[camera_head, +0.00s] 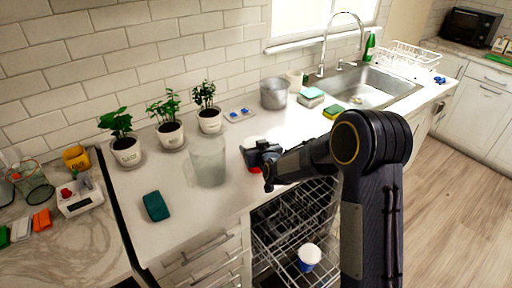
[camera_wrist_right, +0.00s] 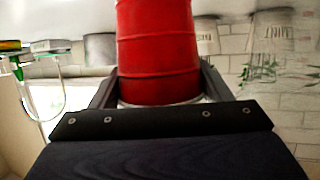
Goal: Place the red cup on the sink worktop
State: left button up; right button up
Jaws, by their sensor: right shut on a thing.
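The red cup (camera_wrist_right: 158,45) fills the upper middle of the right wrist view, between the two dark fingers of my right gripper (camera_wrist_right: 158,80). In the head view, the right gripper (camera_head: 262,153) is over the white sink worktop (camera_head: 185,222), near its front edge and above the open dishwasher. Only a red sliver of the cup (camera_head: 246,158) shows there; the gripper hides most of it. I cannot tell whether the cup touches the worktop. The sink (camera_head: 372,88) is farther back to the right. My left gripper is not in view.
A clear glass vessel (camera_head: 209,160) stands just left of the gripper. Several potted plants (camera_head: 170,132) line the wall. A metal pot (camera_head: 273,93) and sponges (camera_head: 311,97) stand behind. The dishwasher rack (camera_head: 285,222) is out below. A teal sponge (camera_head: 156,206) lies front left.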

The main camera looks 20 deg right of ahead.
jog(key=shift+f, duration=0.1)
jog(key=o, duration=1)
jog(key=shift+r, duration=0.2)
jog(key=s+d+r+m+g+y+b, duration=0.1)
jog(key=s+r+g+y, duration=0.15)
jog(key=s, duration=1.05)
jog(key=s+d+r+g+y+b, duration=0.1)
jog(key=s+r, duration=0.3)
jog(key=s, duration=0.9)
jog(key=s+f+m+g, duration=0.1)
jog(key=s+g, duration=0.4)
jog(key=s, duration=1.2)
jog(key=shift+s+a+f, duration=0.15)
jog(key=shift+a+f, duration=0.1)
jog(key=shift+f, duration=0.4)
